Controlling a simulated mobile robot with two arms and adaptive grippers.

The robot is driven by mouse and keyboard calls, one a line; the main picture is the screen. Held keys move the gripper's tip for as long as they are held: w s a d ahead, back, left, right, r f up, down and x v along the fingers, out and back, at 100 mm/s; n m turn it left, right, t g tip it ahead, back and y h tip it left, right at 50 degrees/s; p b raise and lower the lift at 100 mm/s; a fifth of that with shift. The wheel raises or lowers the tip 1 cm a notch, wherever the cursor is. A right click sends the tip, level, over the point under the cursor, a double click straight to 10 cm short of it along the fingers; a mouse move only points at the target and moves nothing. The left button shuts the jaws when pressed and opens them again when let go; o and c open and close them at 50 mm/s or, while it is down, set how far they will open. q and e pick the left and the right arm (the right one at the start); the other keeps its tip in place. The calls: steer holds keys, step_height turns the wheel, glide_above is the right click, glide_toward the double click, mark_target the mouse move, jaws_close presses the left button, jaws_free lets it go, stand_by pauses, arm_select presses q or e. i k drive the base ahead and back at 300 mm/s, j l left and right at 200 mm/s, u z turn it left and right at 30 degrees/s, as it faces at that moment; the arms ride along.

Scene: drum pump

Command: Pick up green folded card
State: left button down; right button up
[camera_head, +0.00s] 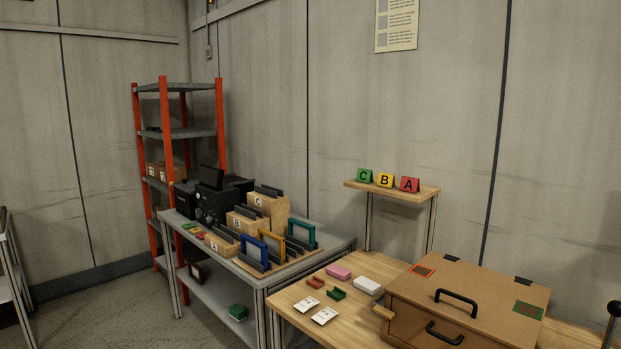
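Neither of my grippers shows in the head view.
A wooden table in front holds a brown box (465,295) with black handles, a pink block (338,272), a white block (368,286) and white cards (324,316). A grey table (335,244) at left carries colored frames and lettered boxes. A red-posted rack (164,130) stands behind it.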

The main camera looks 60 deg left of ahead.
mark_target(365, 176)
steer(key=u, duration=1.6)
steer(key=i+j+z, duration=0.15)
steer(key=i, duration=0.35)
steer(key=i+j+z, duration=0.1)
steer(key=i+j, duration=0.2)
steer(key=i, duration=0.25)
